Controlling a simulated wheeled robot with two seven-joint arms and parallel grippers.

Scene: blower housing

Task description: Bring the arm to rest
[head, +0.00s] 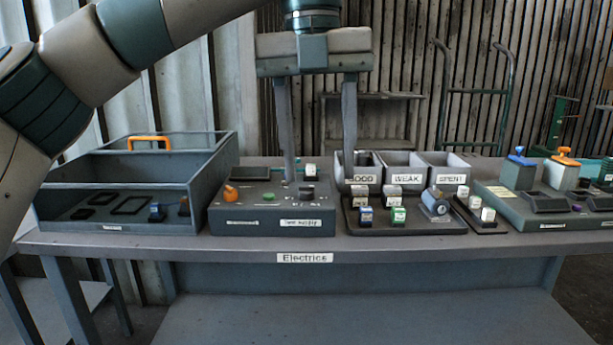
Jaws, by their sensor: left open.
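My left arm comes in from the upper left. The left finger passes in front of the box with the orange knob (258,212). The right finger passes in front of the left end of the labelled bins. Whether the fingertips touch anything is hard to tell. My right gripper is not in this view.
The bench (400,246) carries an open grey toolbox (120,202) at left, three bins (447,168), a dark tray (378,228) with small blocks and a motor-like part (436,203), and a green station (540,212) at right. The front shelf (350,315) is bare.

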